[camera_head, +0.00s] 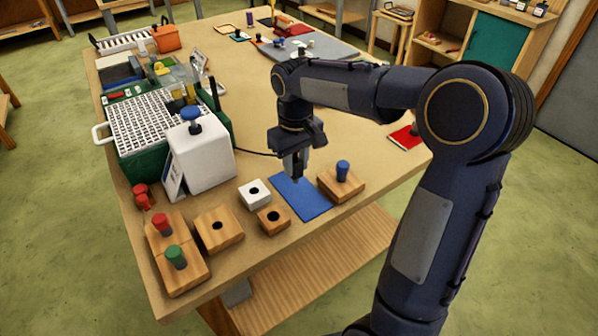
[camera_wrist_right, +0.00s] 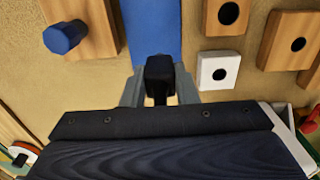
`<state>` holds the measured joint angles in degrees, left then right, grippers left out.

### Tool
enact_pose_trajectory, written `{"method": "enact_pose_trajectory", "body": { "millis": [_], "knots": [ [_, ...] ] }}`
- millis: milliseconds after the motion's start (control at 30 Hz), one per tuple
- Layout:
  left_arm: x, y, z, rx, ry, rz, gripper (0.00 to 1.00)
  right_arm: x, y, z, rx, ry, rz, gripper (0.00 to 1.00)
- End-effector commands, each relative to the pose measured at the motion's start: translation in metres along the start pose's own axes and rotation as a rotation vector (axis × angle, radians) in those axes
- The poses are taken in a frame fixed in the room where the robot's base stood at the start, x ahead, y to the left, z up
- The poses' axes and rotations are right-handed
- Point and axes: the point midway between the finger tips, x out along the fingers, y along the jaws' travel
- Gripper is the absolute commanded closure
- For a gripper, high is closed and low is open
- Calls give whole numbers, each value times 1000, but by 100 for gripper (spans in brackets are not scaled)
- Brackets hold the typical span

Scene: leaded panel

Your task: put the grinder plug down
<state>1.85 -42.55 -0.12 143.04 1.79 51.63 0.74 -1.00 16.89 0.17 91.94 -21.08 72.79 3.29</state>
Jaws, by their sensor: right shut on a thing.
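My right gripper (camera_head: 296,168) points down above the near edge of the table, over the far end of a blue mat (camera_head: 305,197). In the right wrist view its two grey fingers (camera_wrist_right: 159,92) are shut on the black grinder plug (camera_wrist_right: 160,75), with the blue mat (camera_wrist_right: 150,28) beyond it. A dark cord (camera_head: 255,153) runs from the gripper leftward behind the white box. The green grinder (camera_head: 140,165) with a white grid top stands at the left. I cannot tell whether the plug touches the mat. My left gripper is not in view.
A wooden block with a blue peg (camera_head: 343,170) stands right of the mat. A white holed block (camera_head: 254,194) and wooden holed blocks (camera_head: 219,229) stand left. A white box with a blue knob (camera_head: 202,160) is close by. A red pad (camera_head: 405,136) lies at the right edge.

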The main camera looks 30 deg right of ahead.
Motion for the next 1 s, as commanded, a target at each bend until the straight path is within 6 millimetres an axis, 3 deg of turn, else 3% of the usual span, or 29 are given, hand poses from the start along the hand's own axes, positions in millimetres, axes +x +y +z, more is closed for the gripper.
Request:
{"method": "enact_pose_trajectory", "body": {
  "millis": [133, 333, 733, 767, 900, 1000],
  "knots": [
    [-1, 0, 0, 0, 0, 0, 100, 12, 10, -1, 3, -3, 0, 99],
    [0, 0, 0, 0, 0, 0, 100, 39, 9, -1, -1, -2, 0, 99],
    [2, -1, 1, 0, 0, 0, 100, 45, 9, -1, 0, 0, 0, 99],
    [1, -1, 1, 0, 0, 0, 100, 44, 9, -1, 0, 0, 0, 69],
    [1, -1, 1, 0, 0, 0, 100, 44, 9, -1, 0, 0, 0, 52],
    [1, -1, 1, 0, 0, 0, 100, 44, 9, -1, 0, 0, 0, 52]
  ]
}}
